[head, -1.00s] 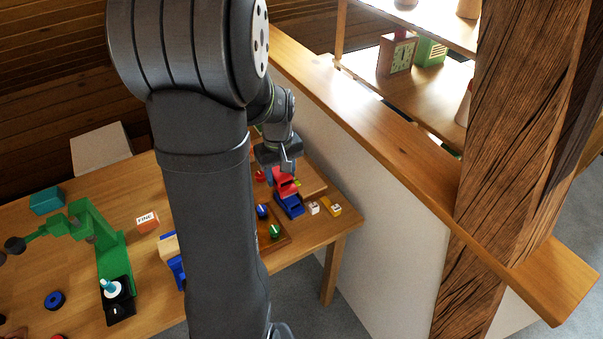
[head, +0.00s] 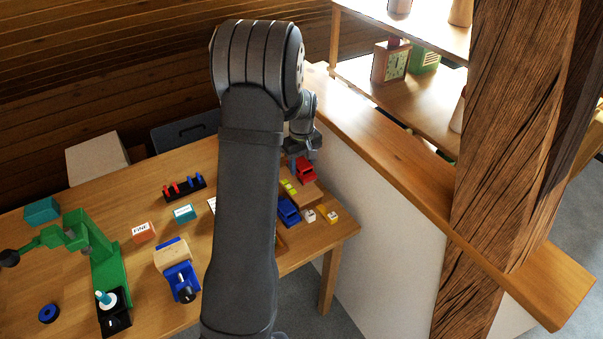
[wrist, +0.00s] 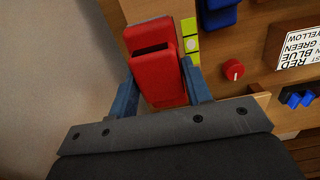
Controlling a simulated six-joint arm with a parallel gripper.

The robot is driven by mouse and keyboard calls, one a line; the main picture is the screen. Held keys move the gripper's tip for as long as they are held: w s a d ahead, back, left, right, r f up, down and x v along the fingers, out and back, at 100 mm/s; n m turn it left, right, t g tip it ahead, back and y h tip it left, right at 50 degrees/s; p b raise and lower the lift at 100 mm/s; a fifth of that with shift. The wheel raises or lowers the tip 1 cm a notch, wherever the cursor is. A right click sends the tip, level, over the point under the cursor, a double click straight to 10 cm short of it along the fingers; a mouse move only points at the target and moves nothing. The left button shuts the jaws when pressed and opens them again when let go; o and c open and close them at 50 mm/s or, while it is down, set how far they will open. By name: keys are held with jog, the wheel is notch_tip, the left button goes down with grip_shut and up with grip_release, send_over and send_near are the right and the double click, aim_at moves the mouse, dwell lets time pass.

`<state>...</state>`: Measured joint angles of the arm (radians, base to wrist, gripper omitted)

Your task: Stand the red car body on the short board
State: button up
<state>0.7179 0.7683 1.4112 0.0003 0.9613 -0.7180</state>
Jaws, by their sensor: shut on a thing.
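The red car body (head: 305,168) is between the two blue fingers of my gripper (head: 302,157), near the far end of the board by the low wall. In the wrist view the red car body (wrist: 157,68) has a dark slot in its top, and my gripper (wrist: 161,80) is shut on it. The short board (head: 309,194) is a raised wooden piece with yellow-green marks (head: 289,186) on its left side. The marks (wrist: 190,35) lie just right of the red body in the wrist view. Whether the red body touches the board I cannot tell.
A red knob (wrist: 233,69) and a label card (wrist: 300,48) show in the wrist view. The low wall (head: 365,190) is close on the right.

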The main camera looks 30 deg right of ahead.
aim_at(301, 162)
jog(key=shift+f, duration=1.85)
jog(key=shift+f, duration=0.15)
jog(key=o, duration=1)
notch_tip(301, 162, up, 12)
jog(key=shift+r, duration=0.2)
jog(key=shift+f, duration=4.2)
